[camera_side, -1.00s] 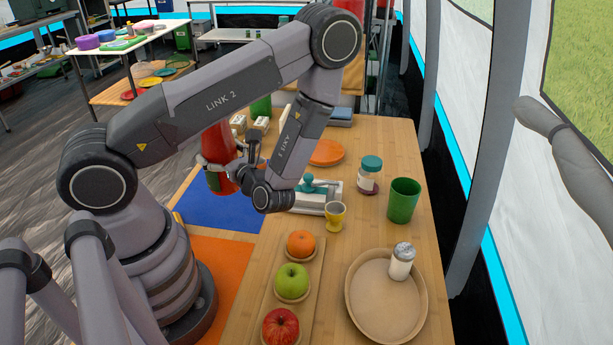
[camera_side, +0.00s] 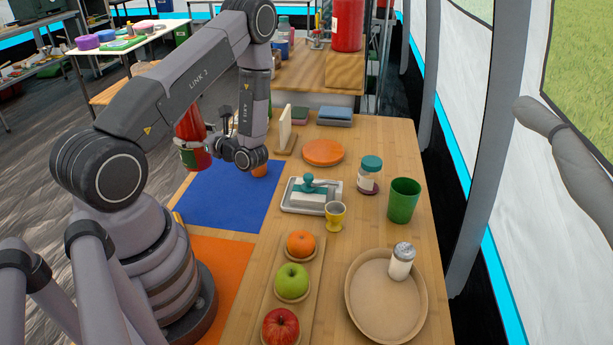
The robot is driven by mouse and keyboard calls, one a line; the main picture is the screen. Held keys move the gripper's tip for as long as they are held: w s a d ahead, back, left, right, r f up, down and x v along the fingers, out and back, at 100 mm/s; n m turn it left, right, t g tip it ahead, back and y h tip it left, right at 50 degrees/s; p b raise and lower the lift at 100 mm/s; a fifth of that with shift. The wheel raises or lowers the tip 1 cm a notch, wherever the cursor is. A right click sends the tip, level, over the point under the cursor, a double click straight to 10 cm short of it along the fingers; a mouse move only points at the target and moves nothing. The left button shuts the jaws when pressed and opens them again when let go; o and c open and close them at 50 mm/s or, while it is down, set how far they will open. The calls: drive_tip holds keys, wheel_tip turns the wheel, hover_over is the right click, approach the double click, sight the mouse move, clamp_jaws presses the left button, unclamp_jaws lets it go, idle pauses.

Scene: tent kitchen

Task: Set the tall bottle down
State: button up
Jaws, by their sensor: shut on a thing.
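The tall red bottle (camera_side: 189,124) with a green label low on its side is held roughly upright near the blue mat's (camera_side: 230,197) far left corner. Its upper part is partly hidden behind my arm. My gripper (camera_side: 193,145) is shut around the bottle's lower part, reaching it from the right. Whether the bottle's base touches anything below cannot be told from this view.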

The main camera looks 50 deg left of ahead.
drive_tip(key=a+f, duration=0.1)
drive_tip(key=w+a+f, duration=0.1)
drive_tip(key=f, duration=0.1)
drive_tip(key=w+a+f, duration=0.1)
drive_tip(key=shift+f, duration=0.25)
drive_tip(key=shift+w+a+f, duration=0.15)
drive_tip(key=shift+f, duration=1.65)
drive_tip(key=shift+f, duration=0.1)
drive_tip(key=o, duration=1)
drive_tip(key=shift+f, duration=0.1)
drive_tip(key=shift+o, duration=0.2)
